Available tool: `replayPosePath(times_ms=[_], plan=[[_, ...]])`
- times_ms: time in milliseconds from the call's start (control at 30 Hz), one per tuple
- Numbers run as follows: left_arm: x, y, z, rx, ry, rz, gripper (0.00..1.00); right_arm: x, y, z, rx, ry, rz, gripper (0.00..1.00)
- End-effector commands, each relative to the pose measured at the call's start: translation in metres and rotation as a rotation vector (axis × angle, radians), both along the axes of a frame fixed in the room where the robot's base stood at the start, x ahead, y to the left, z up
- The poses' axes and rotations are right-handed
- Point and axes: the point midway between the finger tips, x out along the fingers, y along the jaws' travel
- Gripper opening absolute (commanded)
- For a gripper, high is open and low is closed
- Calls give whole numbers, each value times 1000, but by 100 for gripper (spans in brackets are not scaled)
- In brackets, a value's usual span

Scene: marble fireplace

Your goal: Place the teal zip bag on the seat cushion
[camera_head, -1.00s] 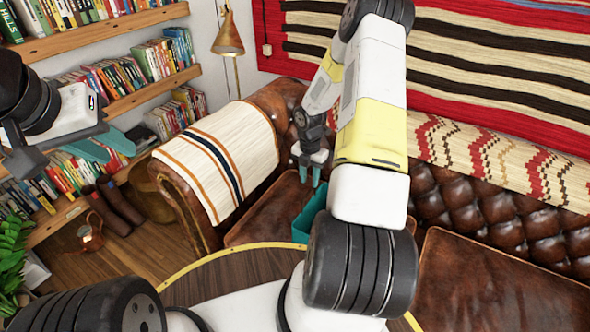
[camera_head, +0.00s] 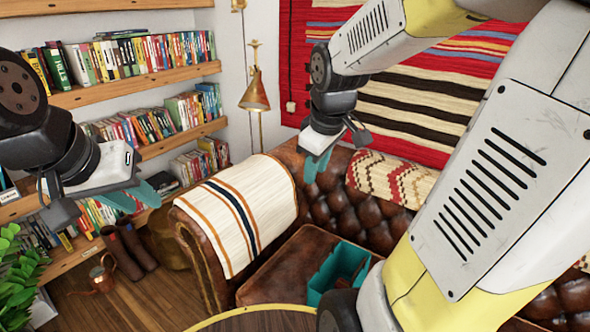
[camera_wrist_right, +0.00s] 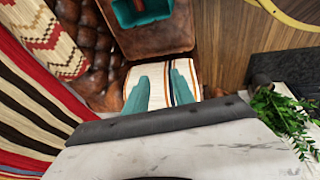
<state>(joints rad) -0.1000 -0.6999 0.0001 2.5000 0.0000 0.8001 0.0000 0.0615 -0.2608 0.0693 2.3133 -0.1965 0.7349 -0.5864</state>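A teal open-topped object (camera_head: 324,279), which I take for the zip bag, rests on the brown leather seat cushion (camera_head: 283,268) of the sofa. In the right wrist view the teal object (camera_wrist_right: 123,14) shows at the top, on the cushion (camera_wrist_right: 165,42). My right gripper (camera_head: 317,168) is raised above and behind it, apart from it. Its teal fingers (camera_wrist_right: 162,80) are spread with nothing between them. My left gripper (camera_head: 133,198) is open and empty at the left, in front of the shelves. My right arm hides part of the sofa.
A striped blanket (camera_head: 235,212) covers the sofa's left arm. Bookshelves (camera_head: 130,97) and a brass lamp (camera_head: 254,92) stand behind. A round wooden table (camera_head: 262,321) is at the bottom. A plant (camera_head: 18,268) stands at lower left.

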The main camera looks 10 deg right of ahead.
Motion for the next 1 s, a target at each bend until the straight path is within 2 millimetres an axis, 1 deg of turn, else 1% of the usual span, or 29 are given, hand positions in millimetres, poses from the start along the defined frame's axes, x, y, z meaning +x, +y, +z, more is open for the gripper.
replayPosePath(times_ms=[33,100,200,333,400,500,1000], plan=[[0,0,0,0,0,0,30,-19,9,15,64,-41,-90,30],[0,0,0,0,0,0,30,-42,20,27,160,-74,-217,30],[0,0,0,0,0,0,30,-69,33,38,289,-103,-362,30],[0,0,0,0,0,0,30,-91,43,44,407,-115,-482,30],[0,0,0,0,0,0,30,-97,46,46,442,-116,-517,30],[0,0,0,0,0,0,30,-101,48,46,462,-114,-536,30],[0,0,0,0,0,0,30,-100,48,46,461,-115,-537,30]])
